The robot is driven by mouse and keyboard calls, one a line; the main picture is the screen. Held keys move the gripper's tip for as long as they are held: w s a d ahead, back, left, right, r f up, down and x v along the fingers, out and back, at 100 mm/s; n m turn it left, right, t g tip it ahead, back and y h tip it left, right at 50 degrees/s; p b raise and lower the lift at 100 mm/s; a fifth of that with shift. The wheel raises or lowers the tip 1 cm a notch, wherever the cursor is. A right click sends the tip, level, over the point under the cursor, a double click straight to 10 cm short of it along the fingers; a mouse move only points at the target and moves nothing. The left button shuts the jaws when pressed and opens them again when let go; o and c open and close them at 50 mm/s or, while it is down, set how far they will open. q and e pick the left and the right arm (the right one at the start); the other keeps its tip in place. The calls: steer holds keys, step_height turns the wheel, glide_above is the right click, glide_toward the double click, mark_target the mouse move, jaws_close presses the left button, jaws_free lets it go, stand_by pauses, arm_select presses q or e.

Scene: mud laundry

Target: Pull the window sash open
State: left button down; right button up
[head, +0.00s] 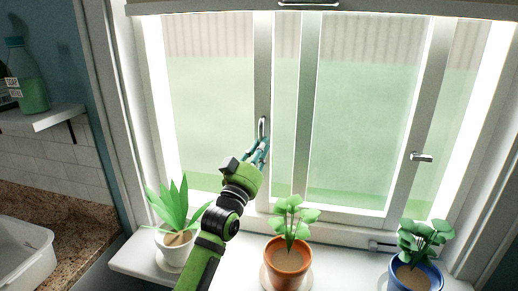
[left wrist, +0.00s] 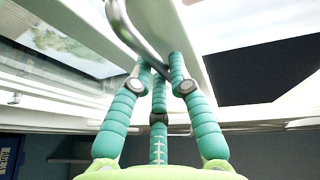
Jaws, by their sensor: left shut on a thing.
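The window sash (head: 263,60) has a white frame, and a metal handle (head: 262,127) stands on its upright. My left gripper (head: 263,146) reaches up to the lower end of this handle. In the left wrist view the teal fingers of the left gripper (left wrist: 158,72) close around the curved metal handle (left wrist: 128,28). A second upright (head: 308,80) stands just right of the handled one. Another handle (head: 421,157) is on the right part of the window. My right gripper is not in view.
On the sill stand a white-potted plant (head: 174,250), an orange-potted plant (head: 287,262) below my left gripper, and a blue-potted plant (head: 416,277). A shelf (head: 40,118) with a green bottle (head: 30,85) is at left, above a counter (head: 70,215) with a white basin (head: 22,255).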

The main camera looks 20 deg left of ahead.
arm_select(q)
steer(key=c, duration=1.4)
jaws_free()
steer(key=shift+f, duration=0.1)
steer(key=shift+a, duration=0.15)
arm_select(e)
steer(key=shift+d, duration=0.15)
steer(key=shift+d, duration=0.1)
arm_select(q)
steer(key=v, duration=1.2)
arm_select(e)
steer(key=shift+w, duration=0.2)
